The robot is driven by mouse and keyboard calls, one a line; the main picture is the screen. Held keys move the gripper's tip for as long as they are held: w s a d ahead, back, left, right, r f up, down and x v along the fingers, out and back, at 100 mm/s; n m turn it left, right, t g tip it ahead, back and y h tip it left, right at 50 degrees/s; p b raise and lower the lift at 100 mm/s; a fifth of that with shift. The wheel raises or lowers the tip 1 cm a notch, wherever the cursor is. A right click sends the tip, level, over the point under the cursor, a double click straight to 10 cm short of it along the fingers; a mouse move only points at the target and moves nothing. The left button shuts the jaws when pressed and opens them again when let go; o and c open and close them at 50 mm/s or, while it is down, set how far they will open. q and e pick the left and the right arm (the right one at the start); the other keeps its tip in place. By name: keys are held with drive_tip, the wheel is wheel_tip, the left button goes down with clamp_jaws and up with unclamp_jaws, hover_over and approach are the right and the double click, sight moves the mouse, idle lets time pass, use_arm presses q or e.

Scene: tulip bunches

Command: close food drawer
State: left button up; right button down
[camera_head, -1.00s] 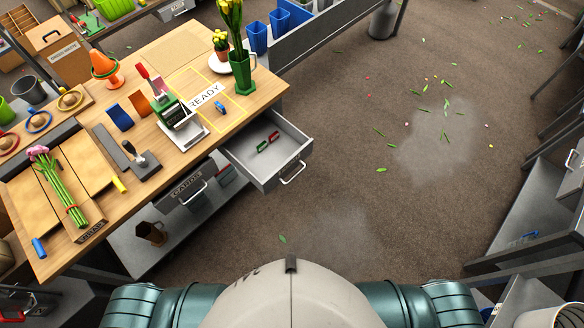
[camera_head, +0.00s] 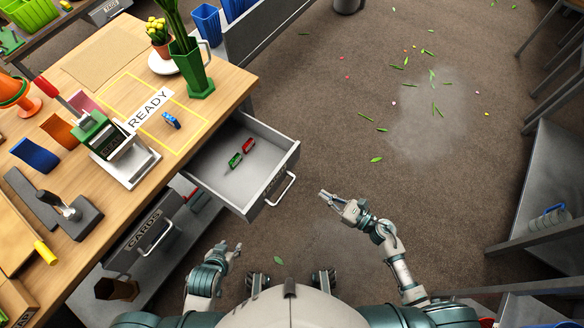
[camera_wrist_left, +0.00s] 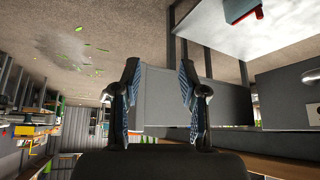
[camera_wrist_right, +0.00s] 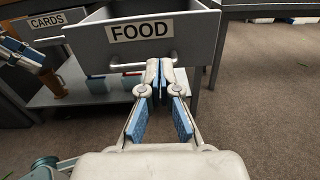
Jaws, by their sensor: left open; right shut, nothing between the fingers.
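The food drawer (camera_head: 262,196) is pulled out from under the table's right end. In the right wrist view, its grey front (camera_wrist_right: 112,50) bears a FOOD label above a bar handle (camera_wrist_right: 95,75). A green item (camera_head: 235,160) and a red item (camera_head: 248,145) lie inside. My right gripper (camera_head: 323,194) is shut and empty, just right of the drawer front and apart from the handle in the head view. In its wrist view, its fingertips (camera_wrist_right: 153,74) overlap the handle's right part; contact is unclear. My left gripper (camera_head: 233,251) is open below the drawer; it also shows in the left wrist view (camera_wrist_left: 160,78).
The cards drawer (camera_head: 145,237) sits left of the food drawer, under the wooden table (camera_head: 235,85). A green pitcher with stems (camera_head: 190,70) stands near the table's right edge. The floor (camera_head: 330,110) right of the drawer is clear except for scattered leaves and petals.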

drive_tip(key=n, duration=0.1)
approach(280, 172)
drive_tip(key=x, duration=0.6)
drive_tip(key=shift+d+r, duration=0.1)
drive_tip(key=shift+r, duration=0.15)
drive_tip(key=shift+w+a, duration=0.3)
drive_tip(key=shift+a, duration=0.3)
use_arm(q)
drive_tip(key=shift+s+a+r+g, duration=0.15)
drive_tip(key=shift+s+a, duration=0.15)
drive_tip(key=shift+a, duration=0.15)
drive_tip(key=shift+s+a+f+g, duration=0.15)
drive_tip(key=shift+s+a, duration=0.15)
drive_tip(key=shift+a, duration=0.15)
use_arm(e)
drive_tip(key=shift+a, duration=0.2)
use_arm(q)
drive_tip(key=shift+d+r, duration=0.1)
drive_tip(key=shift+d, duration=0.05)
use_arm(e)
drive_tip(key=shift+d, duration=0.15)
